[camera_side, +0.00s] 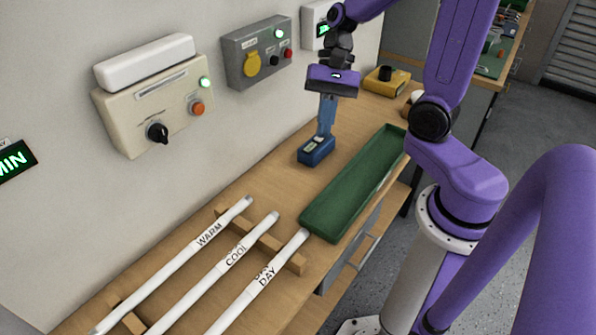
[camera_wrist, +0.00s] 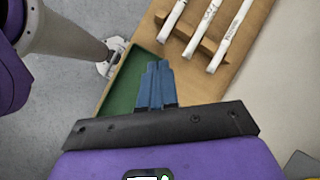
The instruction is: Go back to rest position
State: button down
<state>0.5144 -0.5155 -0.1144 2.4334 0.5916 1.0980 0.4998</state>
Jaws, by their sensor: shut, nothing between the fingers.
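My gripper (camera_side: 325,132) points down over the wooden bench, left of the green tray in the side view. Its blue fingers are together in the wrist view (camera_wrist: 157,68), with nothing seen between them. A small blue device (camera_side: 316,151) with a pale top stands on the bench at the fingertips in the side view. I cannot tell whether the fingertips touch it or only overlap it in the picture. I do not make it out in the wrist view.
The empty green tray (camera_side: 352,184) lies beside my gripper. Three labelled white tubes, WARM (camera_side: 190,255), COOL (camera_side: 222,267) and DAY (camera_side: 262,280), rest on wooden supports. A cream control box (camera_side: 150,100) and a grey box (camera_side: 258,52) hang on the wall. A yellow box (camera_side: 388,80) stands behind.

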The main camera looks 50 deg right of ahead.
jog(key=s+a+n+t+h, duration=0.1)
jog(key=s+n+h, duration=0.1)
jog(key=s+n, duration=0.4)
jog(key=s+a+n+t+h, duration=0.1)
jog(key=s+n+h, duration=0.2)
jog(key=n, duration=1.3)
jog(key=s, duration=0.3)
jog(key=shift+s+f+h, duration=0.3)
jog(key=shift+s+f, duration=0.05)
jog(key=shift+f, duration=0.05)
jog(key=c, duration=1.8)
grip_release()
